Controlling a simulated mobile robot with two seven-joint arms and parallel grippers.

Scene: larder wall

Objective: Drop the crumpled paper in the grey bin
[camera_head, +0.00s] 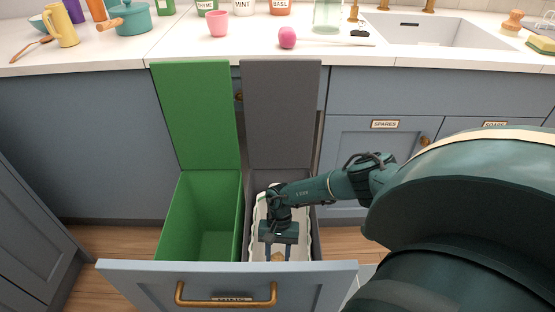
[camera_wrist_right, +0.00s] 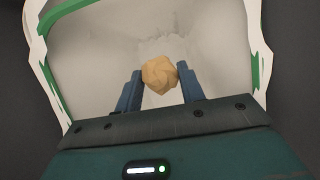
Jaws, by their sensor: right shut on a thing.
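The crumpled paper (camera_wrist_right: 160,74) is a small tan ball between the fingertips of my right gripper (camera_wrist_right: 160,88) in the right wrist view. The gripper is shut on it. In the head view my right gripper (camera_head: 279,238) reaches down into the grey bin (camera_head: 317,240), inside its pale liner (camera_head: 254,245). The paper (camera_head: 277,257) shows there as a small tan patch below the gripper. The grey bin's lid (camera_head: 280,115) stands open. My left gripper is not in view.
The green bin (camera_head: 202,215) stands left of the grey one, its lid (camera_head: 195,115) open. Both sit in a pulled-out blue drawer (camera_head: 225,283) with a brass handle. The white worktop (camera_head: 215,50) behind holds a pink ball, pots and a sink.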

